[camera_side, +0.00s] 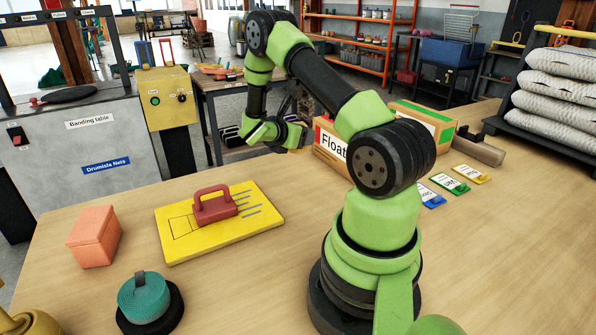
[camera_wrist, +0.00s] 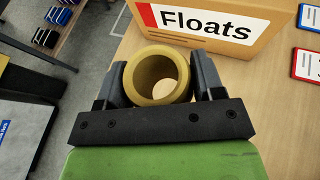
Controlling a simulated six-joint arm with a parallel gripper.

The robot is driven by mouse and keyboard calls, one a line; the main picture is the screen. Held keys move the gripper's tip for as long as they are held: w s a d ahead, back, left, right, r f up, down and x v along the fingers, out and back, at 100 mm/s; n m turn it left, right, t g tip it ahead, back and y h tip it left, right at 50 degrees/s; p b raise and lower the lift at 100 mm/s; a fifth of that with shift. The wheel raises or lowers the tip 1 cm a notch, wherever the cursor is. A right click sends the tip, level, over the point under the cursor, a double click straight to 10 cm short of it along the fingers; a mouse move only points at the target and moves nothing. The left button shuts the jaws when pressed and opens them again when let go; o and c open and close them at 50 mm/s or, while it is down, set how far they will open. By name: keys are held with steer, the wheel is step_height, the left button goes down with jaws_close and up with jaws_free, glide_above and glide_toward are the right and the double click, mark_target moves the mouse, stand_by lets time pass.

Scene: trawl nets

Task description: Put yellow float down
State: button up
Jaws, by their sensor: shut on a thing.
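The yellow float (camera_wrist: 130,78) is a dull yellow ring with an open middle, seen end-on in the wrist view. My gripper (camera_wrist: 158,76) is shut on it, with one dark finger on each side. In the side view my gripper (camera_side: 298,137) hangs beyond my arm, near the left end of the Floats box, and the float there is mostly hidden. The cardboard Floats box (camera_wrist: 222,38) lies just ahead of the float in the wrist view. It also shows behind my arm in the side view (camera_side: 330,146).
A yellow board (camera_side: 180,245) with a red-handled block (camera_side: 215,207), an orange block (camera_side: 94,237) and a teal roll (camera_side: 144,297) lie on the wooden table. Coloured cards (camera_side: 450,184) lie right of my arm. The Banding table (camera_side: 90,150) stands at left.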

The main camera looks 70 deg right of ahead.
steer(key=d+f, duration=0.1)
steer(key=w+d+f+n+t, duration=0.1)
steer(key=d+f, duration=0.1)
steer(key=d+f+t, duration=0.1)
steer(key=shift+w+d+f+n, duration=0.2)
steer(key=shift+w+d+n, duration=0.05)
steer(key=shift+n, duration=0.05)
steer(key=shift+f, duration=2.3)
steer(key=shift+f, duration=0.1)
steer(key=o, duration=0.9)
